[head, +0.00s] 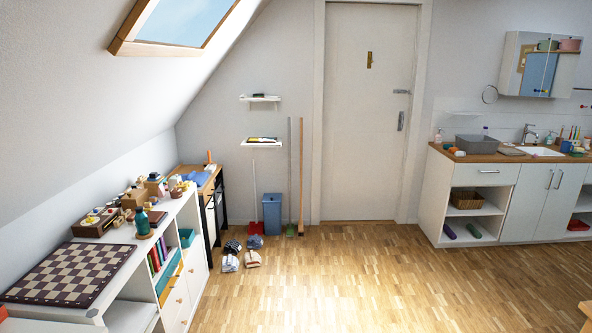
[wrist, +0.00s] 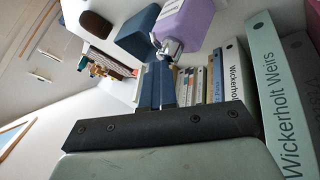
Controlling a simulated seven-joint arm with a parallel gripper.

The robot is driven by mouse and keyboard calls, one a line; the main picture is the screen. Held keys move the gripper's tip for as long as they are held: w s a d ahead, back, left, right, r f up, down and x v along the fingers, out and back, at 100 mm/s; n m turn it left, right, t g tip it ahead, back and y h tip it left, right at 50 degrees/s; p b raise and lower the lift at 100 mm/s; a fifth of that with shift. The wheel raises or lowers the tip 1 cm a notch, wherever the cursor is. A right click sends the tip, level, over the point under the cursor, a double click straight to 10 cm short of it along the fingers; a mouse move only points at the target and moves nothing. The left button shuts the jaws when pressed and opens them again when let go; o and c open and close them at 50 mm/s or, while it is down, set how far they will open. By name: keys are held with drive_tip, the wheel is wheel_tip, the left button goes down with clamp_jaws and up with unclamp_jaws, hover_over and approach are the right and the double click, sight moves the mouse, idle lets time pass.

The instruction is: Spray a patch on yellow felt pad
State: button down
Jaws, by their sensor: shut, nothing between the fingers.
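My gripper (wrist: 160,68) shows in the wrist view, with its dark fingers together and nothing between them. It points toward a shelf area with books and a purple object (wrist: 186,22) that has a pale label. A shiny metal piece shows just beyond the fingertips, and I cannot tell what it belongs to. I cannot make out a yellow felt pad in either view. A teal bottle (head: 142,222) stands upright on the white cabinet at left in the head view; I cannot tell whether it is a sprayer. My gripper is not in the head view.
In the wrist view, large binders (wrist: 262,95) stand at the right and a dark blue box (wrist: 136,34) at the upper left. In the head view, a chessboard (head: 70,272) lies on the white cabinet. A sink counter (head: 490,154) stands at right. The wooden floor (head: 340,280) is mostly clear.

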idle(0.5)
drive_tip(key=shift+a+r, duration=0.1)
drive_tip(key=shift+r, duration=3)
